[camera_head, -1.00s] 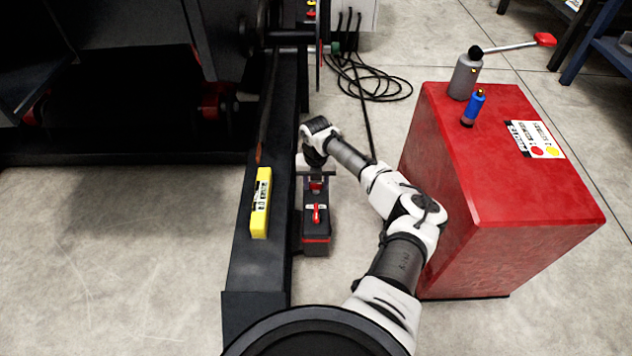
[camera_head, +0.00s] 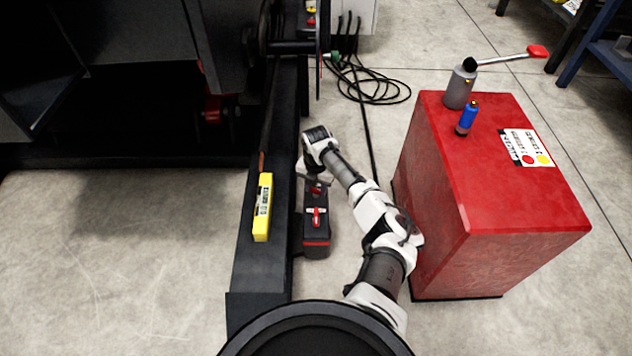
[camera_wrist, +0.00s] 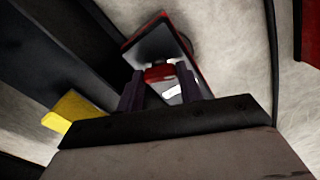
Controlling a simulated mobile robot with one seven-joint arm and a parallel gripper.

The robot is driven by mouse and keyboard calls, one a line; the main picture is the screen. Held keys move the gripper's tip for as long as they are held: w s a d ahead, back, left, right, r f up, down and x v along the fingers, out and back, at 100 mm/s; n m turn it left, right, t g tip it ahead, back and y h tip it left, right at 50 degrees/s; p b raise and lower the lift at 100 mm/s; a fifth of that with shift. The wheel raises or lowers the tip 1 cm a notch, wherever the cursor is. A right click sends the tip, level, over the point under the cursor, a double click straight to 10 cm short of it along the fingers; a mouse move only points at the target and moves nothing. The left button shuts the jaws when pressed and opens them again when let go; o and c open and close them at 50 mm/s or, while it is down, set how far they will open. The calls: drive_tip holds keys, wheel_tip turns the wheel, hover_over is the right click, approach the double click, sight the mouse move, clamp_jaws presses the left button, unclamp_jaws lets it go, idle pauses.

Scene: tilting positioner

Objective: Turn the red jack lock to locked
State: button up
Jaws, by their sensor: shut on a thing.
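A black box with a red band (camera_head: 316,242) stands on the floor against the right side of the dark beam. A red lever (camera_head: 316,216) with a white mark is on its top. Behind it, a second red part, seemingly the red jack lock (camera_head: 315,189), is partly hidden under my gripper (camera_head: 316,184). In the wrist view, my gripper (camera_wrist: 161,88) has its dark fingers either side of a red piece with a white mark, apparently the lock (camera_wrist: 160,73), and is shut on it. Whether the lock stands at locked cannot be told.
A yellow level (camera_head: 263,207) lies on the dark beam (camera_head: 258,270) left of the box. Cables (camera_head: 370,85) lie on the floor behind.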

sight(316, 188)
drive_tip(key=m+p, duration=0.4)
drive_tip(key=m, duration=0.2)
drive_tip(key=shift+r, duration=0.15)
drive_tip(key=m+p, duration=0.2)
drive_tip(key=m, duration=0.2)
drive_tip(key=shift+m+p, duration=0.5)
drive_tip(key=shift+m, duration=1.1)
drive_tip(key=shift+d, duration=0.1)
drive_tip(key=o, duration=1)
wheel_tip(316, 188, up, 14)
drive_tip(key=p, duration=0.4)
drive_tip(key=shift+f, duration=0.2)
